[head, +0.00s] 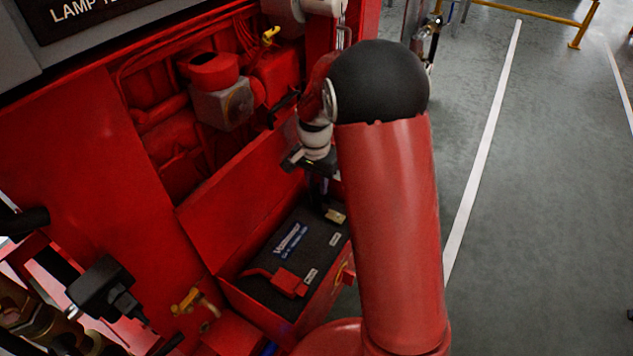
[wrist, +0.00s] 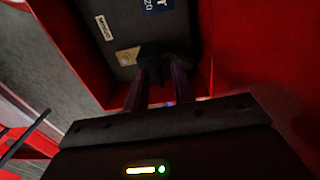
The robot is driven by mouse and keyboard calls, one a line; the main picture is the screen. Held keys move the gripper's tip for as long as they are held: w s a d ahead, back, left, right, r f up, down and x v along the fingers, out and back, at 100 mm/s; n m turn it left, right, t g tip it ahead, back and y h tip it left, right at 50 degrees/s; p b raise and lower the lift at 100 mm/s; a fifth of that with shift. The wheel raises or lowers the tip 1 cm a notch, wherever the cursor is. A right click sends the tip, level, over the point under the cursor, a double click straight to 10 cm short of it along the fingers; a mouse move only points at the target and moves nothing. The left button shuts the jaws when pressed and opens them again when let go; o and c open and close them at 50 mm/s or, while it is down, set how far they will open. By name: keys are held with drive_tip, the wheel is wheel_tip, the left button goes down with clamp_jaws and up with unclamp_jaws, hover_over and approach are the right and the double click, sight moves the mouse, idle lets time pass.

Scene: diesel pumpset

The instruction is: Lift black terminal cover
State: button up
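The black terminal cover (wrist: 152,66) is a small dark shape on the end of the battery in the wrist view, beside a tan square patch. My gripper (wrist: 160,78) reaches down into the box with its two fingers apart, one on either side of the cover. The fingertips are dark against the dark cover, so I cannot tell whether they press on it. In the head view my gripper (head: 321,196) is over the far right end of the battery (head: 262,262), and the cover there is mostly hidden by it.
A red terminal cover (head: 286,281) lies on the near end of the battery. The battery sits in an open red box (head: 228,288), whose walls stand close around my fingers. A yellow-handled valve (head: 190,300) is at the near left. Grey floor (head: 550,200) is clear on the right.

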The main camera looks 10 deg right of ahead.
clamp_jaws()
idle(1.4)
